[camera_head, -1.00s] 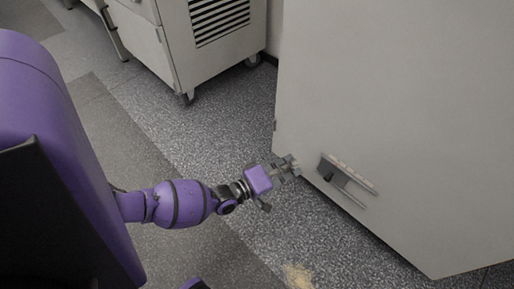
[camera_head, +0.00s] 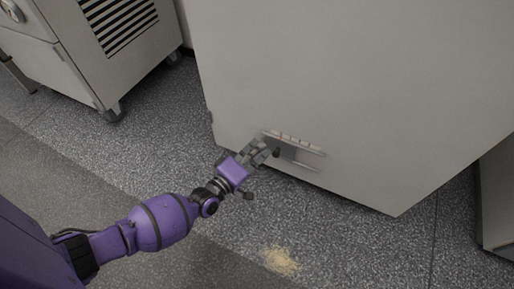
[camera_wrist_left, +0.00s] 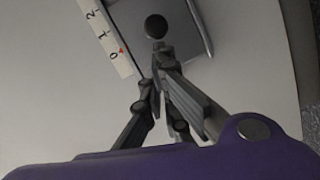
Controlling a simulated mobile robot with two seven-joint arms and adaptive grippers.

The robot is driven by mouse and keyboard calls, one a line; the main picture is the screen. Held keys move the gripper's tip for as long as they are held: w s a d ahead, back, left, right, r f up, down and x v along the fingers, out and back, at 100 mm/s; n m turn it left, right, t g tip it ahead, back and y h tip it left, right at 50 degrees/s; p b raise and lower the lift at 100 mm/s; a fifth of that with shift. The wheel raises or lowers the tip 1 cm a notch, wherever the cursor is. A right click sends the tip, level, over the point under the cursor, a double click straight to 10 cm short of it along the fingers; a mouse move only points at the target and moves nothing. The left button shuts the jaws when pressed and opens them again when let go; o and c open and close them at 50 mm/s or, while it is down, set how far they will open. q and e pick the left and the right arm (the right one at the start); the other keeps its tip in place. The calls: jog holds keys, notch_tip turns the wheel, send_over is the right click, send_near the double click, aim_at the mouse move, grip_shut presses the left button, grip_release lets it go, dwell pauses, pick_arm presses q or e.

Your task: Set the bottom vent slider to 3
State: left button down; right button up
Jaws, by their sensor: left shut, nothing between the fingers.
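The bottom vent slider (camera_head: 302,151) is low on the pale cabinet's front, with a white scale strip along its upper edge. A dark round knob (camera_wrist_left: 155,26) stands on the grey slider plate (camera_wrist_left: 190,22). My left gripper (camera_head: 268,147) is at the slider's left end. Its fingers (camera_wrist_left: 159,62) are shut and empty, with the tips close to the knob; I cannot tell whether they touch it. My right gripper is not in view.
The pale cabinet (camera_head: 350,75) fills the upper right. A wheeled cabinet with a louvred grille (camera_head: 118,22) stands at upper left. Another grey unit (camera_head: 497,200) is at the right edge. The speckled floor is open, with a beige patch (camera_head: 281,261) on it.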

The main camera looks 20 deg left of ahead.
pick_arm(q)
jog(key=p, duration=0.1)
send_near(293, 150)
jog(key=x, duration=0.5)
jog(key=shift+w+f, duration=0.15)
jog(key=shift+d, duration=0.4)
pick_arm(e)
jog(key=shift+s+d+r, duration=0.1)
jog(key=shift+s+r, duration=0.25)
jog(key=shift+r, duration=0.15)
pick_arm(q)
jog(key=shift+p, duration=0.3)
